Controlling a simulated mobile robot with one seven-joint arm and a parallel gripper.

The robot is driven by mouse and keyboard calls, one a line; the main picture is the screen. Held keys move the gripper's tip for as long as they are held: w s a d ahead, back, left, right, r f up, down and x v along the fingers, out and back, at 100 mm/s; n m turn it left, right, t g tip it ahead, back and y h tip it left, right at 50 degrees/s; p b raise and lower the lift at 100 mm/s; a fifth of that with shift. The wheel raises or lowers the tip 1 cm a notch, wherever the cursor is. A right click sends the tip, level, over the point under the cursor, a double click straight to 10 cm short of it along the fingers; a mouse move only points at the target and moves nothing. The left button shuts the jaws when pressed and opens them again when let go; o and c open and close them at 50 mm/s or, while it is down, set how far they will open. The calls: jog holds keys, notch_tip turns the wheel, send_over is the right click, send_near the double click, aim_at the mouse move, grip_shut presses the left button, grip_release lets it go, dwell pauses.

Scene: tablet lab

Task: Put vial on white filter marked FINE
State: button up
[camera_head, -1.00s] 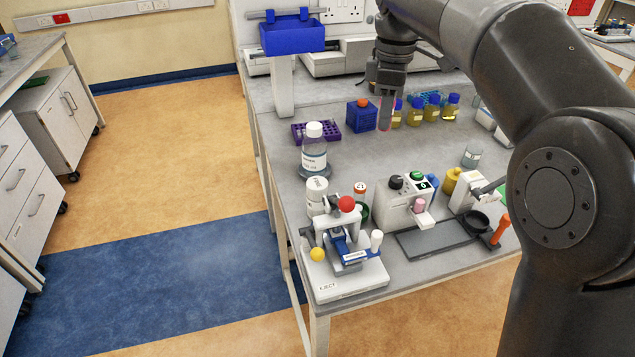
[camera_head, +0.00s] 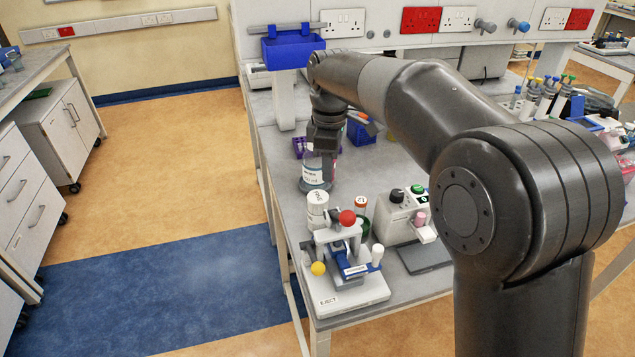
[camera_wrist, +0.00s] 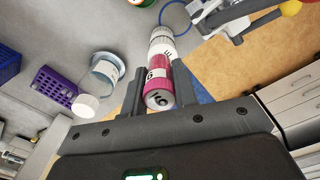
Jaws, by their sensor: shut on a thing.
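My gripper (camera_wrist: 157,88) is shut on a pink-red vial (camera_wrist: 158,82) with a white label, held between its two fingers. The white filter (camera_wrist: 162,40), a white cylinder, shows just beyond the vial in the wrist view; whether they touch I cannot tell. In the head view the white filter (camera_head: 317,208) stands upright behind the press device, with dark lettering too small to read surely. My gripper (camera_head: 328,176) hangs above and behind it there, in front of the large clear bottle. The held vial is hard to make out in the head view.
The clear white-capped bottle (camera_wrist: 105,72) stands close to my gripper, with a purple rack (camera_wrist: 55,92) beyond. A press with red and yellow knobs (camera_head: 347,262) stands at the bench's front. An orange-capped vial (camera_head: 361,212) and a grey-white device (camera_head: 402,215) stand right of the filter.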

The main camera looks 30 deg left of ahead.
jog(key=shift+s+a+f, duration=0.15)
jog(key=shift+a+f, duration=0.25)
jog(key=shift+a, duration=0.25)
jog(key=shift+s+a+f, duration=0.15)
jog(key=shift+a+f, duration=0.25)
jog(key=shift+a, duration=0.2)
jog(key=shift+f, duration=1.95)
jog(key=shift+f, duration=0.1)
jog(key=o, duration=1)
notch_tip(320, 180, up, 12)
jog(key=shift+r, duration=0.15)
